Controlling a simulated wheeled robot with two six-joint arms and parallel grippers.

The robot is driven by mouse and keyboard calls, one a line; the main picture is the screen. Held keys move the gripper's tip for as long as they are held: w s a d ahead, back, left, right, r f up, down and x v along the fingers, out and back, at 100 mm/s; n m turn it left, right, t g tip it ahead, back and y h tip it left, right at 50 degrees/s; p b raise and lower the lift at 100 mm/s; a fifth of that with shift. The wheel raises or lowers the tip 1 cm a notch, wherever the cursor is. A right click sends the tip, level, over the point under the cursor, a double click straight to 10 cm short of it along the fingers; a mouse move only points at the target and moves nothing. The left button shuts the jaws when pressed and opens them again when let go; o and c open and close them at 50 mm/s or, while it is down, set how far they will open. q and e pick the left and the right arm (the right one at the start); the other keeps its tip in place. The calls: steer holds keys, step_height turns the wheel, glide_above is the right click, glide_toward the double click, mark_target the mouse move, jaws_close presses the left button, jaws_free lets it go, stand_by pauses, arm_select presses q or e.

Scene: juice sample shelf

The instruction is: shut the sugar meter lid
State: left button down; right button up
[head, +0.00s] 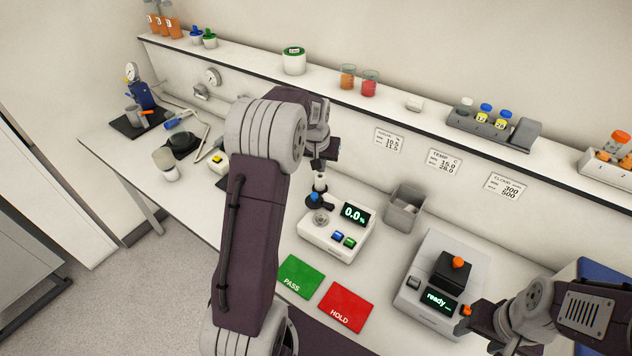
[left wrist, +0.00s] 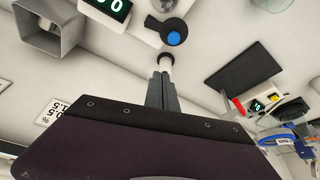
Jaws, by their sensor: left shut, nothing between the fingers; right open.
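The sugar meter (head: 334,238) is a white box reading 0.0 %, with a blue and a green button. Its dark lid (head: 327,205) with a blue knob is at the rear left of the meter, and the round metal sample well (head: 320,218) shows uncovered in front of it. The lid shows in the left wrist view (left wrist: 154,23) with its blue knob. My left gripper (head: 319,184) is shut and empty, pointing down just above and behind the lid; its fingertips show in the left wrist view (left wrist: 165,62). Contact cannot be told. My right gripper (head: 475,316) is open at lower right.
A grey bin (head: 404,209) stands right of the meter. A second device (head: 423,274) reading "ready" is near my right gripper. Green PASS (head: 301,277) and red HOLD (head: 346,307) mats lie in front. A shelf (head: 400,106) runs behind.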

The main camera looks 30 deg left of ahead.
arm_select(q)
steer(key=a, duration=0.2)
steer(key=p, duration=0.5)
glide_above(319, 200)
steer(key=w+a, duration=0.2)
steer(key=f, duration=1)
steer(key=shift+s, duration=0.25)
steer(key=shift+s+d, duration=0.15)
steer(key=shift+s, duration=0.25)
steer(key=shift+f, duration=0.1)
steer(key=shift+w, duration=0.15)
steer(key=shift+f+b, duration=0.1)
steer(key=shift+b, duration=0.2)
